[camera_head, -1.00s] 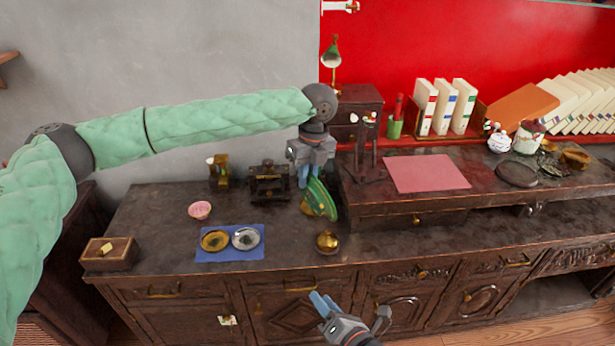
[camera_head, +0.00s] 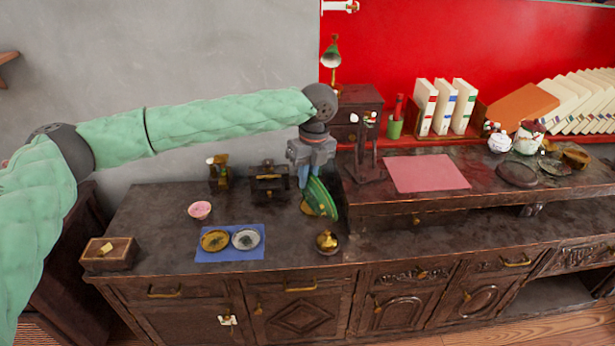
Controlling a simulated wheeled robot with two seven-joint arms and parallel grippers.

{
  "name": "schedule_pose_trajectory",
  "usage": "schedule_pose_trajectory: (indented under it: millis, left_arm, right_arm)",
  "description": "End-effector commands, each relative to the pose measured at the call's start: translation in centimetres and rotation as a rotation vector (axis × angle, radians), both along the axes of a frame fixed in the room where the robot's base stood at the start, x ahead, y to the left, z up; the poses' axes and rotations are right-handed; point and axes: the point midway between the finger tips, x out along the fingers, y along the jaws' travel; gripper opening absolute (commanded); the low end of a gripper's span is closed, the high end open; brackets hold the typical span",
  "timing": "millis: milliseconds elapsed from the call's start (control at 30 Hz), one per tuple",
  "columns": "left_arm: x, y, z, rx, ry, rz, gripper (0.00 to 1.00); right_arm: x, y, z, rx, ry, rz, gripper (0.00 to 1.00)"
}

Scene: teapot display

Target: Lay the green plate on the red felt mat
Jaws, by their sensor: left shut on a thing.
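The green plate (camera_head: 320,198) is held tilted, nearly on edge, in my left gripper (camera_head: 308,182). The gripper points down and is shut on the plate, above the lower counter and just left of the raised shelf. The red felt mat (camera_head: 427,173) lies flat and bare on the raised shelf, to the right of the plate. My right gripper does not show.
A round golden pot (camera_head: 326,242) stands just below the plate. A blue mat (camera_head: 230,243) with two small dishes lies to the left, near a pink bowl (camera_head: 200,210). A dark stand (camera_head: 368,150) is left of the red mat. A dark disc (camera_head: 517,174) lies to its right.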

Motion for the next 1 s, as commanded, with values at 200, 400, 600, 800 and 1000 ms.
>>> schedule_pose_trajectory:
  millis: [200,400,600,800,1000]
  left_arm:
    - [0.0,0.0,0.0,0.000,0.000,0.000,0.00]
    - [0.0,0.0,0.0,0.000,0.000,0.000,0.00]
    - [0.0,0.0,0.0,0.000,0.000,0.045,0.00]
    - [0.0,-0.1,0.0,-0.001,0.000,0.259,0.00]
    - [0.2,-0.2,0.0,0.001,0.001,0.557,0.00]
  right_arm:
    - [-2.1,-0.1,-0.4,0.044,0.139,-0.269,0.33]
    - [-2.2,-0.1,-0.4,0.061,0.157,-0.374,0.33]
    - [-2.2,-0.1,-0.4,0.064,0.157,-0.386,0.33]
    - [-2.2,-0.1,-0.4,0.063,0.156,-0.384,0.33]
    - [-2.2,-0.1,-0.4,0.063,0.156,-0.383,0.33]
